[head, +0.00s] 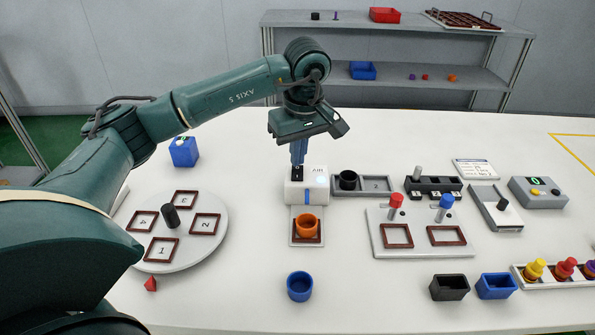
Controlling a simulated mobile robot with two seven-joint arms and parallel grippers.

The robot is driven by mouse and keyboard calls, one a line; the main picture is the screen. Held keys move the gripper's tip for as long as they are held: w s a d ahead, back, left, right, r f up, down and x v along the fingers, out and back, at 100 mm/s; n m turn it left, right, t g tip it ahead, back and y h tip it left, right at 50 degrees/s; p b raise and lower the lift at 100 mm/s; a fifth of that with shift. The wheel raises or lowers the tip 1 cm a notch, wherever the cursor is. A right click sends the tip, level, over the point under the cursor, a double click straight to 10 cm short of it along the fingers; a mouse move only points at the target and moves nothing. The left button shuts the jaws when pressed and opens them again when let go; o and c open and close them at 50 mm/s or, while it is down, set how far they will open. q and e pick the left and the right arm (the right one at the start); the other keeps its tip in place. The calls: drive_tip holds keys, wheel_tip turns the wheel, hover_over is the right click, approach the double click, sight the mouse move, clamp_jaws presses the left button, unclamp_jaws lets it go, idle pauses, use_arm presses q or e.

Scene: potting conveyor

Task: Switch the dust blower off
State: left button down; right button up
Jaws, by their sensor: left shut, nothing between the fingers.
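The dust blower is a white box marked AIR (318,190) near the middle of the table. A pale bluish-white light shows on its front, and a blue nozzle strip points down its front face. A small black switch (297,175) sits on top at the left; which way it is tipped is too small to tell. My left gripper (298,162) points straight down with its blue fingers shut and empty. Its tips are right at or just above the switch; I cannot tell whether they touch. An orange pot (307,224) stands in a brown frame in front of the blower. My right gripper is out of view.
A round turntable (220,232) with numbered frames is at the left, a blue box (183,152) behind it. A grey tray (378,194) holding a black pot adjoins the blower's right. A blue cup (300,287) stands in front. Red and blue knobbed stations are further right.

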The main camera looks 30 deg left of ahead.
sight(298, 168)
use_arm(q)
drive_tip(key=shift+f+b, duration=0.3)
drive_tip(key=shift+f, duration=0.15)
idle(0.3)
drive_tip(key=shift+r+p, duration=2.65)
drive_tip(key=shift+r, duration=0.9)
